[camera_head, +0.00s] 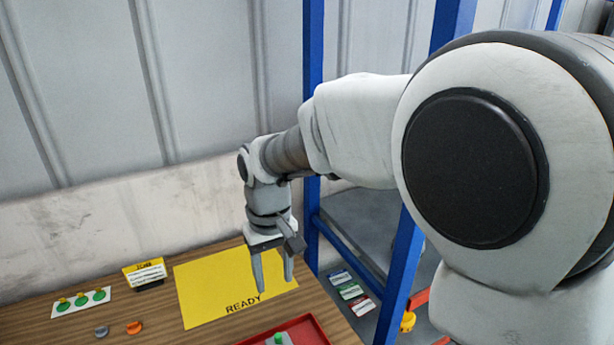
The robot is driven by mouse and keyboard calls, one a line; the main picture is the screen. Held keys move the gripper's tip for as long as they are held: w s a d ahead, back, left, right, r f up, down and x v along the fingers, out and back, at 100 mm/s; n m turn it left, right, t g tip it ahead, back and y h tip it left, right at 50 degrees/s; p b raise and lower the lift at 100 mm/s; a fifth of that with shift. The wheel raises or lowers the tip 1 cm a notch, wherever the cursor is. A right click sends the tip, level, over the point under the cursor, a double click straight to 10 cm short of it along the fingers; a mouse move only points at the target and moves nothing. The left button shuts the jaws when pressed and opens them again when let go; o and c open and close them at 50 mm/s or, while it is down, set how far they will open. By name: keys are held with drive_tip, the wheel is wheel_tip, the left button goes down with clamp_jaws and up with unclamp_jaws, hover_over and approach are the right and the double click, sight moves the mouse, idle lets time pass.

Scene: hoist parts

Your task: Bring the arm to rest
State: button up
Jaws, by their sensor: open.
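My gripper (274,289) hangs from my arm and points down over the yellow mat marked READY (212,283). Its two fingers are apart, and nothing shows between them. The fingers overlap the right part of the mat in the picture. I cannot tell how high above the mat the fingertips are. My arm reaches in from the right side of the view.
On the wooden table (162,310) are a white card (57,313) with green and yellow pieces, a yellow sign (144,272), a grey disc (102,331) and an orange piece (134,327). A red tray (312,330) is at the front. Blue rack posts (312,100) stand behind my arm.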

drive_tip(key=s+d+r+m+t, duration=0.1)
drive_tip(key=s+d+r+m, duration=0.1)
drive_tip(key=d+r, duration=0.35)
drive_tip(key=s+d+r+m+t, duration=0.1)
drive_tip(key=s+d+r+t, duration=0.15)
drive_tip(key=d, duration=0.55)
drive_tip(key=s+d+r+m+t, duration=0.1)
drive_tip(key=s+d+m+t, duration=0.1)
drive_tip(key=s+d, duration=0.7)
drive_tip(key=shift+s+d+r+m, duration=0.2)
drive_tip(key=shift+d+m, duration=0.15)
drive_tip(key=shift+m, duration=0.25)
